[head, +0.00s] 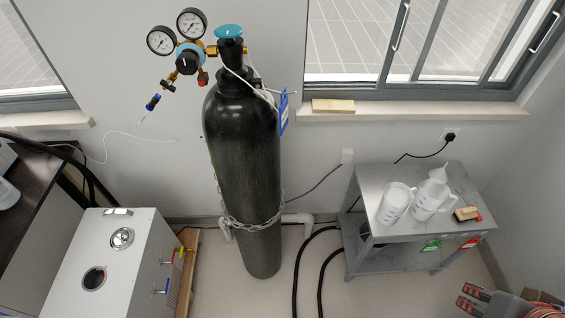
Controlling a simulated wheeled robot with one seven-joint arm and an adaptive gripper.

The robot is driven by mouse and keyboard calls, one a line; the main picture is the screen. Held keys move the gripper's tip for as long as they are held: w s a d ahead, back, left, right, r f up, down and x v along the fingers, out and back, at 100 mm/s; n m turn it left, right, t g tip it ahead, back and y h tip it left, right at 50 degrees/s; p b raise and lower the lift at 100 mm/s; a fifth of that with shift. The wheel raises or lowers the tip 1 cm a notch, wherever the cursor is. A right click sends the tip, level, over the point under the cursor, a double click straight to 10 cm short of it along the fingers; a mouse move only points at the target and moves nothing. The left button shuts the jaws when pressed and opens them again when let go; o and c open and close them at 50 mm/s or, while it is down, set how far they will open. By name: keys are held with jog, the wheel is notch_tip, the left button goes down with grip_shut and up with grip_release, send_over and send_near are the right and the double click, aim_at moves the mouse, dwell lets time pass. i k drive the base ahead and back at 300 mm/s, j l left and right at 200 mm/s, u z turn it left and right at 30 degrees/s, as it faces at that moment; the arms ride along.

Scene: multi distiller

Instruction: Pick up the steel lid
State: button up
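The round steel lid (122,238) lies on top of a white box-shaped machine (70,262) at the lower left. It sits towards the back of the top and has a small raised part in its middle. A dark round opening (94,278) with a metal rim is in front of it and apart from it. My gripper (467,296) shows at the lower right edge, far from the lid. Its two reddish fingertips are apart, with nothing seen between them. Most of my arm is out of the picture.
A tall black gas cylinder (243,170) with gauges and a chain stands between the machine and a grey metal table (400,235). White jugs (396,203) stand on that table. A dark counter (30,215) is at the far left. Black hoses (297,275) run along the floor.

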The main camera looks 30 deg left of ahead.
aim_at(121, 238)
jog(key=u, duration=2.95)
jog(key=i+j+u, duration=0.1)
jog(key=i+u, duration=0.15)
jog(key=i+j+z, duration=0.1)
jog(key=i+z, duration=0.15)
jog(key=i, duration=0.25)
jog(key=i+j+z, duration=0.25)
jog(key=i, duration=0.25)
